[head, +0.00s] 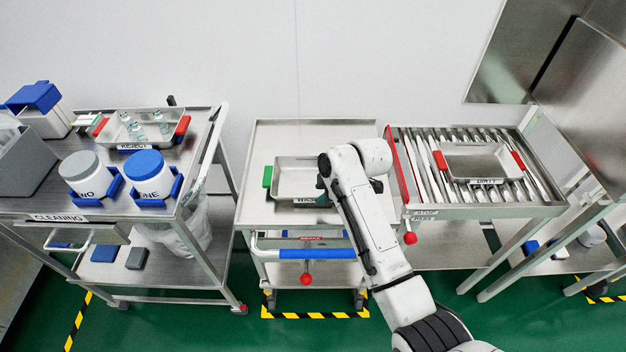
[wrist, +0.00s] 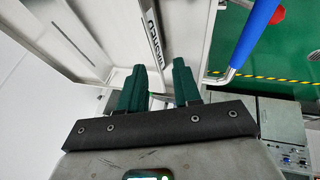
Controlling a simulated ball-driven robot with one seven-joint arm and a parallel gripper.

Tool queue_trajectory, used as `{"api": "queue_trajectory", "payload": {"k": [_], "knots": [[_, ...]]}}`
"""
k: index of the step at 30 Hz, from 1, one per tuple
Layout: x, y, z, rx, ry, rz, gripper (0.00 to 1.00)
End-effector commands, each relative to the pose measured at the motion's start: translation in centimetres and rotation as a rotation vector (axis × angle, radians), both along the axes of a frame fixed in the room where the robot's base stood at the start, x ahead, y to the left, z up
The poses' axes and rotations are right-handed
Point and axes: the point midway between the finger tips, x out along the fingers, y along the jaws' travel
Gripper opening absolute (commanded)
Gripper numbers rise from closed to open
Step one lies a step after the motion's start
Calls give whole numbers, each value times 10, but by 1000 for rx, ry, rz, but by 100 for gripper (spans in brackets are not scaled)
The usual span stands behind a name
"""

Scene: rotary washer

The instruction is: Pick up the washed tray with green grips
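The washed tray (head: 292,176) is a shallow metal tray with a label on its front side, on the middle cart. Its left green grip (head: 267,177) shows; its right end is hidden behind my arm. In the wrist view the tray (wrist: 112,30) lies just beyond my fingers, its label on the upright strip. My gripper (wrist: 160,85) has two dark green fingers standing apart at the tray's right end. In the head view my arm mostly hides the gripper.
The middle cart (head: 255,215) has a blue handle (head: 300,254) at its front. On the left cart stand a reject tray (head: 140,128) with red grips and two jars. On the right, a roller table (head: 405,170) bears a red-gripped tray (head: 482,160).

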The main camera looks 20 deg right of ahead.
Motion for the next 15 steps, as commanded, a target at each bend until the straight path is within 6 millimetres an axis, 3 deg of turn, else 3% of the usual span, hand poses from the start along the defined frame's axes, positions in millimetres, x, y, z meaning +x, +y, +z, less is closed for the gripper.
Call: {"api": "queue_trajectory", "payload": {"k": [7, 15], "knots": [[8, 2, -12, -1, 1, 0, 33], [24, 6, -40, -1, 1, 0, 33]]}}
